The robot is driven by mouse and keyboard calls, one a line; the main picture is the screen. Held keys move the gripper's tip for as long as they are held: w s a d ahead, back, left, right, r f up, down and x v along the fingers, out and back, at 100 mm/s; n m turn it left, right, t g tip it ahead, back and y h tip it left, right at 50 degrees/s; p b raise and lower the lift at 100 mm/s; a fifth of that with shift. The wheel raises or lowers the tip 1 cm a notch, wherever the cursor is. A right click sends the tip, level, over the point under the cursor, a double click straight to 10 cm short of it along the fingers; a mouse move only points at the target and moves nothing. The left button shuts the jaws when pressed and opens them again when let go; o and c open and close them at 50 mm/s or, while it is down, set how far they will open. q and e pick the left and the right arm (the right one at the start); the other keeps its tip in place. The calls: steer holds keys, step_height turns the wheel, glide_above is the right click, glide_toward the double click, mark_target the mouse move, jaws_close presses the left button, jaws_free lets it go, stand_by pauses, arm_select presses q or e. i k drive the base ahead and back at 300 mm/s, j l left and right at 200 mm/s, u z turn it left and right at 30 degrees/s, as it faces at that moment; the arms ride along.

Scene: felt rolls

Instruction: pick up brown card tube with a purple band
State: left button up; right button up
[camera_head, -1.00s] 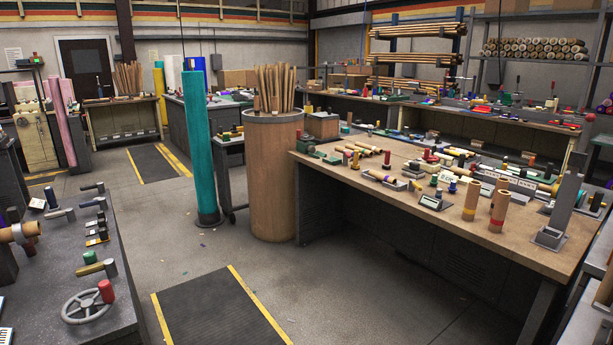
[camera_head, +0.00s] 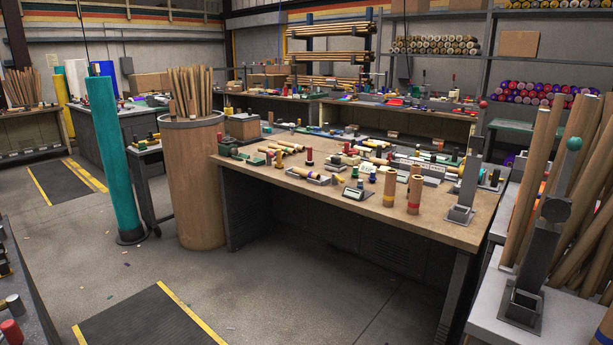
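Neither of my grippers is in view. A short tan tube (camera_head: 311,175) lies in a small grey holder near the front left of the wooden workbench (camera_head: 255,167). It seems to carry a dark purple band, but it is too small to be sure. Two brown card tubes stand upright on the same bench. One brown tube (camera_head: 390,188) has a yellowish band, and the other brown tube (camera_head: 414,195) has a reddish band. I cannot make out a clear purple band on either one.
A tall teal roll (camera_head: 112,160) and a big brown drum (camera_head: 195,190) of tubes stand left of the bench. A grey post (camera_head: 467,185) stands at the bench's right. Long tubes (camera_head: 541,150) crowd a side table at right. The floor in front is open.

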mark_target(305, 174)
steer(key=i+j+u, duration=0.15)
steer(key=i+u, duration=0.15)
steer(key=i, duration=0.2)
steer(key=i+u, duration=0.25)
steer(key=i, duration=0.3)
steer(key=i+j+z, duration=0.1)
steer(key=i, duration=0.4)
steer(key=i+j+z, duration=0.1)
steer(key=i, duration=0.35)
steer(key=i+j+z, duration=0.1)
steer(key=i, duration=0.4)
steer(key=i+j+z, duration=0.1)
steer(key=i, duration=0.35)
steer(key=j, duration=0.1)
